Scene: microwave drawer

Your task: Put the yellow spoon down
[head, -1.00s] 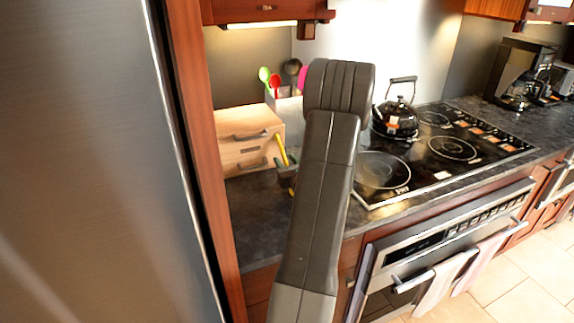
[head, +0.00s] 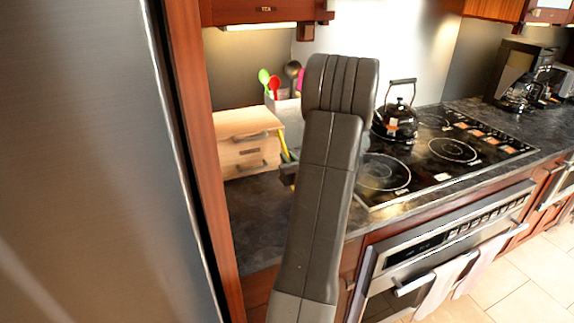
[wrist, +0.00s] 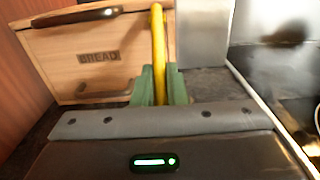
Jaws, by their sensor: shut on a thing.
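The yellow spoon (wrist: 158,50) stands roughly upright between the green fingers of my gripper (wrist: 160,85) in the wrist view. My gripper is shut on it. In the head view a short yellow length of the spoon (head: 284,147) shows left of my arm, in front of the wooden bread box. Most of my gripper (head: 288,170) is hidden behind my arm there. The spoon's lower part is hidden, and I cannot tell whether it touches the counter.
A wooden bread box (head: 243,150) stands on the dark counter (head: 258,215), with a utensil holder (head: 285,105) behind it to the right. A black kettle (head: 398,122) sits on the stove (head: 445,160). The counter in front of the bread box is clear. A fridge (head: 90,180) is at left.

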